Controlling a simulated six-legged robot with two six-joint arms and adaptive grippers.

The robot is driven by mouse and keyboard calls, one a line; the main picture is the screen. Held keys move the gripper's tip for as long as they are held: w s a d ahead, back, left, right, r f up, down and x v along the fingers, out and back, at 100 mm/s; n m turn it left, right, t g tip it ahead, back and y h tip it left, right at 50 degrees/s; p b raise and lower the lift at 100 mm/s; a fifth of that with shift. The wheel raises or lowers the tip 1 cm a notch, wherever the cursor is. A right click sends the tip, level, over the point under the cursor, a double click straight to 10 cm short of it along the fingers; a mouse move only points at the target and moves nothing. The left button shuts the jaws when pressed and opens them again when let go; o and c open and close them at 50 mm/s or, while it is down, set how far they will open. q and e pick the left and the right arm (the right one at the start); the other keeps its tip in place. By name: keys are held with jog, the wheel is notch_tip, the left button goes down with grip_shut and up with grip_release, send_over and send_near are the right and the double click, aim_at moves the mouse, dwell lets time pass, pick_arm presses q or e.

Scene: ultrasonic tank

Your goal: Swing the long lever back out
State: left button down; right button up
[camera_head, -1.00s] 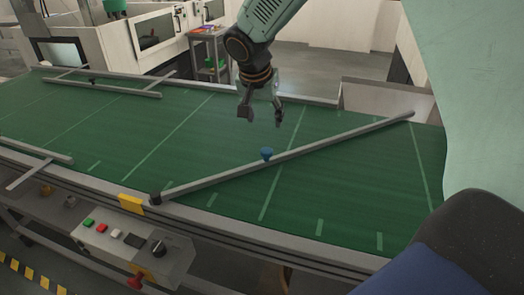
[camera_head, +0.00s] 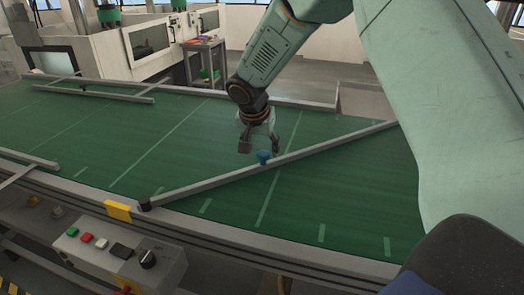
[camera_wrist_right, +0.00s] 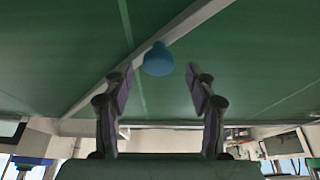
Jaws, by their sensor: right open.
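The long lever (camera_head: 215,183) is a grey bar lying diagonally across the green conveyor belt. It runs from a dark pivot (camera_head: 144,204) at the near edge to the far right side, where my arm hides its end. A blue knob (camera_head: 263,157) stands on the bar near its middle. My right gripper (camera_head: 260,150) is open just behind the knob, with its fingers pointing down. In the right wrist view the blue knob (camera_wrist_right: 158,60) shows beyond and between the two open fingertips (camera_wrist_right: 162,80), and nothing is held. My left gripper is not in view.
The green belt (camera_head: 170,130) is otherwise clear around the lever. Shorter grey guide bars (camera_head: 95,90) lie at the far left. A control box (camera_head: 120,250) with buttons and a yellow block (camera_head: 118,210) are along the near edge. White machines stand behind.

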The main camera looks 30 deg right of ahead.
jog(key=shift+w+d+f, duration=0.1)
jog(key=shift+d+f, duration=0.05)
jog(key=shift+f, duration=0.35)
jog(key=shift+s+d+f, duration=0.1)
jog(key=shift+s+f, duration=0.05)
jog(key=shift+s, duration=0.05)
jog(key=shift+w+f, duration=0.1)
jog(key=shift+w, duration=0.05)
jog(key=shift+c, duration=0.2)
jog(key=shift+w, duration=0.15)
jog(key=shift+c, duration=1.3)
jog(key=c, duration=0.5)
grip_shut()
